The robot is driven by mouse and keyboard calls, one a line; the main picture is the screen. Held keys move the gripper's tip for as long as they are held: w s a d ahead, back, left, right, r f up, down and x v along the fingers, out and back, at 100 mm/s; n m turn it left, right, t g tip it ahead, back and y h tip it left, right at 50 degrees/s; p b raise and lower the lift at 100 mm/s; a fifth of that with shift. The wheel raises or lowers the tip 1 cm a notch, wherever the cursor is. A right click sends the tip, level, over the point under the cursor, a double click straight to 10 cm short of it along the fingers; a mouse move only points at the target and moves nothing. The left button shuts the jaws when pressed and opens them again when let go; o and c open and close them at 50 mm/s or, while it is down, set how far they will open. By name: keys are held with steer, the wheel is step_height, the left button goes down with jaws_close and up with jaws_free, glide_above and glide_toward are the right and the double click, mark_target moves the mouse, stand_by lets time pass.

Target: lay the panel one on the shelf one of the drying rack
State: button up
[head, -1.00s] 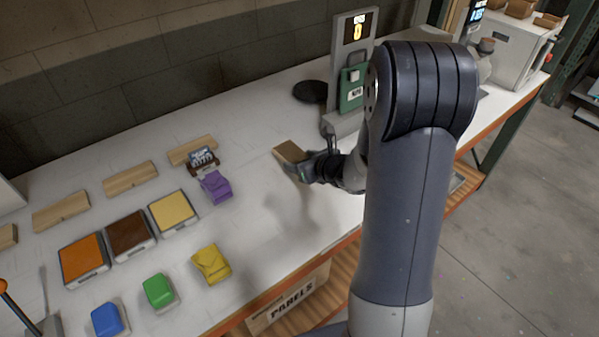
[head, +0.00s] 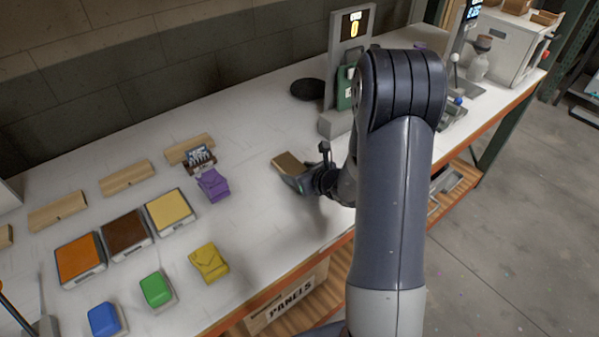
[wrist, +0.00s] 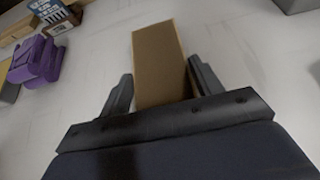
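A small brown panel (head: 290,162) sticks out from my gripper (head: 304,182), above the white bench (head: 250,255). In the wrist view the panel (wrist: 160,62) lies between the two dark fingers of my gripper (wrist: 160,85), which appear shut on its near end. The panel is apart from the other things on the bench. I cannot pick out the drying rack or its shelf one for certain in either view.
A scale-like stand with a display (head: 349,55) and a black disc (head: 308,89) are behind the gripper. Purple (head: 212,185), yellow (head: 208,263), green and blue blocks lie left. A white cabinet (head: 505,45) stands far right. Bench around the gripper is clear.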

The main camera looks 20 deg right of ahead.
steer(key=o, duration=0.4)
steer(key=shift+c, duration=0.2)
steer(key=shift+r, duration=0.1)
